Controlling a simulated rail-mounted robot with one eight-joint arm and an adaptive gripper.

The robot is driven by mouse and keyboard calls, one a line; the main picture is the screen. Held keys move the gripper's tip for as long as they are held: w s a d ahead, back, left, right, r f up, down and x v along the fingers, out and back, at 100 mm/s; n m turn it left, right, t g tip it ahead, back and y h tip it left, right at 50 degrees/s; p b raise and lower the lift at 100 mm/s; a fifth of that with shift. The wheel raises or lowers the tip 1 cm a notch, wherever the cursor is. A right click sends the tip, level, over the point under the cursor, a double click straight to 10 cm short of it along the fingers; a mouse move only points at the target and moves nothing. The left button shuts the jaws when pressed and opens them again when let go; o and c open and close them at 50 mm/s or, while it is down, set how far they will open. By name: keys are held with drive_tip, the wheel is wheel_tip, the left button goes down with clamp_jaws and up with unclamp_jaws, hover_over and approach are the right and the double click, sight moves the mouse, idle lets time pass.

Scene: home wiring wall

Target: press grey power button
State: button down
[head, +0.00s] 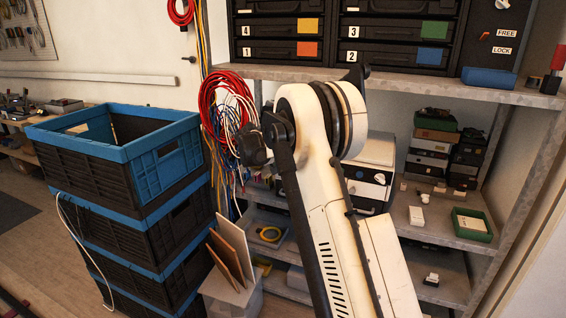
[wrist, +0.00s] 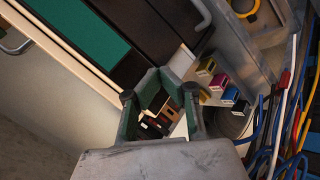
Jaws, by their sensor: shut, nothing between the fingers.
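I cannot make out a grey power button in either view. In the head view a white device (head: 372,150) with a dark round knob stands on the shelf, partly hidden behind my arm. My gripper (wrist: 161,77) shows in the wrist view, its dark green fingers brought together with nothing held. Beyond the fingers are small brown and dark parts, too small to name. My gripper is hidden in the head view.
Yellow (wrist: 206,67), magenta, blue and black blocks sit right of my fingers, near loose cables (wrist: 285,120). Stacked blue-black crates (head: 150,160) stand left. A cable bundle (head: 225,110) hangs beside the shelf. A green tray (head: 472,224) is on the lower right shelf.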

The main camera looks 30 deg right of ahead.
drive_tip(key=shift+s+a, duration=0.35)
drive_tip(key=shift+a, duration=0.1)
drive_tip(key=s+a, duration=0.2)
drive_tip(key=s+a+b, duration=0.1)
drive_tip(key=a, duration=0.1)
drive_tip(key=shift+s+a, duration=0.3)
drive_tip(key=shift+s, duration=0.1)
idle(0.6)
drive_tip(key=s+a+r+t+y, duration=0.1)
drive_tip(key=s+a+r, duration=0.3)
drive_tip(key=s, duration=0.3)
drive_tip(key=s+a+r+y, duration=0.2)
drive_tip(key=s+a+r, duration=0.2)
drive_tip(key=s, duration=0.4)
drive_tip(key=s+a+r+t+y, duration=0.1)
drive_tip(key=s+a+r, duration=0.35)
drive_tip(key=s, duration=0.25)
drive_tip(key=s+a+f+y, duration=0.1)
drive_tip(key=s+a, duration=0.2)
drive_tip(key=s, duration=0.5)
drive_tip(key=s+a+f+y, duration=0.1)
drive_tip(key=s+a+f, duration=0.1)
drive_tip(key=s, duration=0.6)
drive_tip(key=s+a+f+t+y, duration=0.1)
drive_tip(key=s+a, duration=0.3)
drive_tip(key=s, duration=0.4)
drive_tip(key=shift+s+a+f+y+p, duration=0.35)
drive_tip(key=shift+s+f+y+p, duration=0.05)
drive_tip(key=shift+f+y+p, duration=0.1)
